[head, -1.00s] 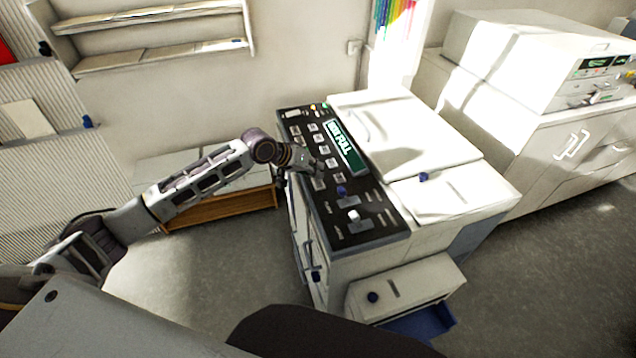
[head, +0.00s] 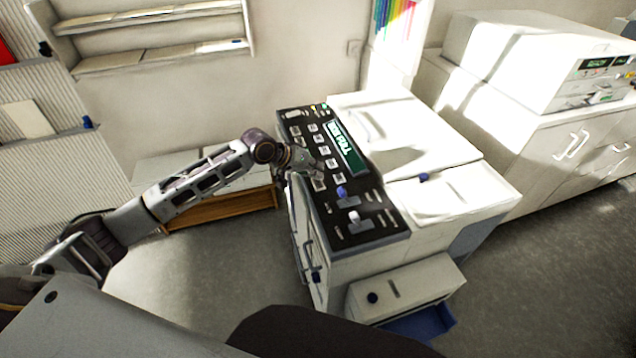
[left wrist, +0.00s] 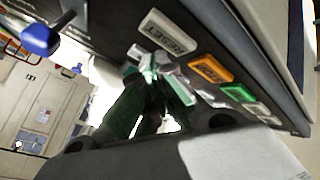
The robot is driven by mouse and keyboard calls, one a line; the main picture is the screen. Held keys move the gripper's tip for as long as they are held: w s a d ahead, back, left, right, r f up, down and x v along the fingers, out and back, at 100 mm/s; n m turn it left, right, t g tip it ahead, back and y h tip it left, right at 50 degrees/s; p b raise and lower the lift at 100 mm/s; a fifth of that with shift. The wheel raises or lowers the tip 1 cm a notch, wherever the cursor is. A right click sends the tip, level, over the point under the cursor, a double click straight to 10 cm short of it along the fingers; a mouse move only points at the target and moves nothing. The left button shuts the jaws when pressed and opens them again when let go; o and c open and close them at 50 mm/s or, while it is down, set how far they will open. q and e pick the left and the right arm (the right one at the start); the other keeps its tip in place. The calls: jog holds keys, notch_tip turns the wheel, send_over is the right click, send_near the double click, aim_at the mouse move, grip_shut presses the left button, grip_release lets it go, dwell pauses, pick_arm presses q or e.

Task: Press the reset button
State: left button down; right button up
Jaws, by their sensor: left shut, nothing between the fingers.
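A pale button (left wrist: 166,31) with lettering that reads RESET lies on a dark control panel in the left wrist view. The dark panel (head: 368,237) tops the left side of a white copier-like machine in the head view. My left gripper (head: 312,165) is over the panel's left part, among its buttons. In the left wrist view its fingertips (left wrist: 155,68) are together and empty, close to the RESET button's near edge. I cannot tell whether they touch it. The right gripper is not in view.
A lit display (head: 345,147) shows green text ending in FULL. An orange button (left wrist: 211,68) and a green button (left wrist: 239,92) sit beside the fingers. A blue knob (head: 341,191) rises from the panel. A low wooden-sided unit (head: 220,209) stands behind my arm.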

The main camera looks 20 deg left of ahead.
pick_arm(q)
jog(key=shift+f+p, duration=0.3)
jog(key=shift+p, duration=0.05)
jog(key=shift+f, duration=0.15)
dwell(0.4)
jog(key=shift+f, duration=0.4)
dwell(1.0)
jog(key=shift+r+p, duration=0.15)
jog(key=shift+p, duration=0.15)
jog(key=shift+r+p, duration=0.7)
jog(key=shift+p, duration=0.2)
jog(key=shift+r, duration=0.1)
